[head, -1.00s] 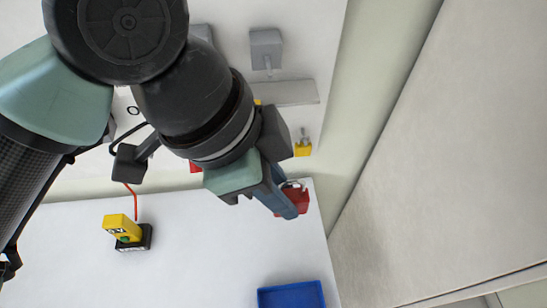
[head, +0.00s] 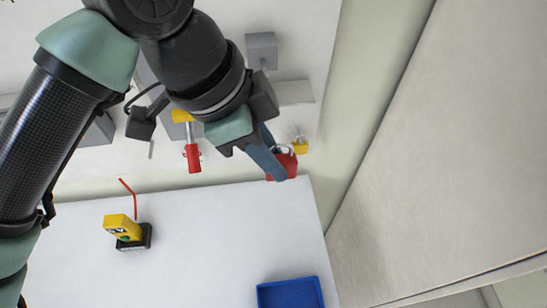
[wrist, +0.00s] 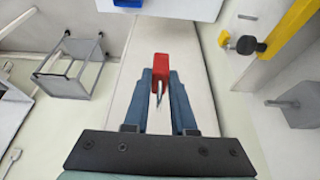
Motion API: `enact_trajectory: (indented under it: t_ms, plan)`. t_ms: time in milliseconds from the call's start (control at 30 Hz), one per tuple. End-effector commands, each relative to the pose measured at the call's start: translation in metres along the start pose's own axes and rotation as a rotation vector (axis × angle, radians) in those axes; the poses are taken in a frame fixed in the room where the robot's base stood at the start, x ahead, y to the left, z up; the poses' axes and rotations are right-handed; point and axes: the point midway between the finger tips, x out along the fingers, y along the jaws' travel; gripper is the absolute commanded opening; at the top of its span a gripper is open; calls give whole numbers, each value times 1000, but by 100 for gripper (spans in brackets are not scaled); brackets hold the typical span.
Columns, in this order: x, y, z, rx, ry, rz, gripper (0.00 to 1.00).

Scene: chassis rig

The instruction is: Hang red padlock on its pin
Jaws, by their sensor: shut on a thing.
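My gripper (head: 276,170) has blue fingers and is shut on a red padlock (head: 287,164), which it holds in the air in front of the wall board. In the wrist view the red padlock (wrist: 160,66) sits between the fingertips (wrist: 161,80). Its metal shackle extends back between the fingers toward the camera. In the head view the fingers cover part of the padlock. A yellow padlock-like piece (head: 300,147) is just beyond it, to the upper right. I cannot tell which pin belongs to the red padlock.
A grey block with a peg (head: 261,46) is above the gripper. A red piece (head: 193,158) hangs below a yellow part (head: 183,116). A yellow-and-black device (head: 126,232) and a blue tray (head: 291,294) are on the white surface.

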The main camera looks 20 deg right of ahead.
Motion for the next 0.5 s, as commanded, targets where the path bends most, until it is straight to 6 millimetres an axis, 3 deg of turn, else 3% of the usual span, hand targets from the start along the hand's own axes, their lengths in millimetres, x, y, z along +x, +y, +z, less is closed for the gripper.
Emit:
enact_trajectory:
  t_ms: [500]
  plan:
    - [-1, -26, 0, 0, 0, 0, 0]
